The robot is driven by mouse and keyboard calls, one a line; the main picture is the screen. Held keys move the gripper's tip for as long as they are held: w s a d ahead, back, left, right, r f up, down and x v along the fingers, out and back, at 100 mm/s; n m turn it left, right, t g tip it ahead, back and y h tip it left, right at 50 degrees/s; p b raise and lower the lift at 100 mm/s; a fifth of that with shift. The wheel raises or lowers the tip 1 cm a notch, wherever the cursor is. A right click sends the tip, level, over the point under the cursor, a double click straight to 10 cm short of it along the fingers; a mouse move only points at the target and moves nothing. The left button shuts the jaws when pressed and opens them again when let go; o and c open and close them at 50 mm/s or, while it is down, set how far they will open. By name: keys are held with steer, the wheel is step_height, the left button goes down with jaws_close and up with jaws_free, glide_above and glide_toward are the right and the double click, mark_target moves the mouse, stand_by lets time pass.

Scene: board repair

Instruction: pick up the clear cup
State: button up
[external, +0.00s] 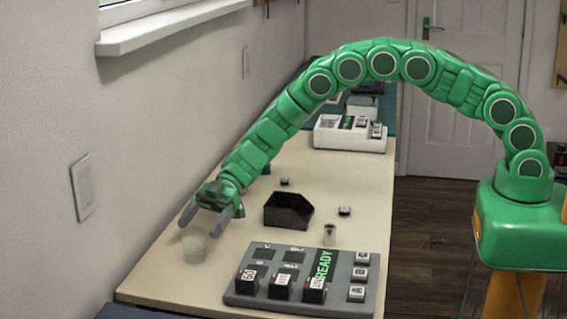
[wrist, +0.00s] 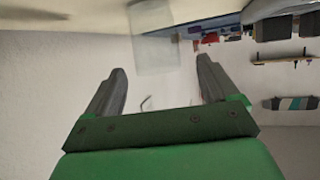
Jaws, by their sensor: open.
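The clear cup (external: 193,245) is a small translucent cup standing on the table's left side, near the wall, in the external view. In the wrist view the clear cup (wrist: 156,38) shows at the top, ahead of the gap between the fingers. My gripper (external: 205,223) is open, with its two grey fingers pointing down and forward, close to the cup's rim. In the wrist view my gripper (wrist: 160,75) has its fingers wide apart with nothing between them. I cannot tell whether a finger touches the cup.
A grey board (external: 300,283) with several blocks and a READY display lies at the table's front. A black bin (external: 288,211), a small metal cylinder (external: 329,234) and small dark keys (external: 344,211) are to the right. A white device (external: 349,136) stands farther back. The wall is close on the left.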

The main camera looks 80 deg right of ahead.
mark_target(188, 243)
steer(key=shift+x, duration=2.9)
steer(key=shift+w+d, duration=0.1)
steer(key=c, duration=1)
